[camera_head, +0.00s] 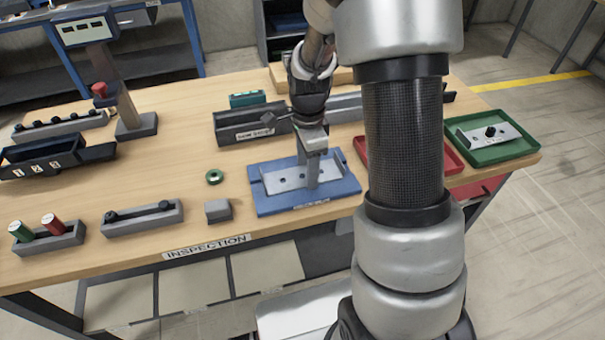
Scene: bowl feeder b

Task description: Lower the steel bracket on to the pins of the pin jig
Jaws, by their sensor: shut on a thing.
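The steel bracket (283,179) is a light grey plate with a raised back edge and dark holes. My gripper (313,178) is shut on it, right of its middle, with the fingers pointing down. The bracket lies over the blue pin jig (324,206), roughly lined up with its length. I cannot tell whether the bracket rests on the jig or hangs just above it. The jig's pins are not clearly visible, and my fingers and arm cover part of the bracket's right side.
A dark bin (235,130) stands behind the jig. A small grey block (218,210) and a green ring (214,177) lie to its left. A red tray (452,160) is partly behind my arm, beside a green tray (525,143) holding a metal part. The wooden table (165,165) is clear at left centre.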

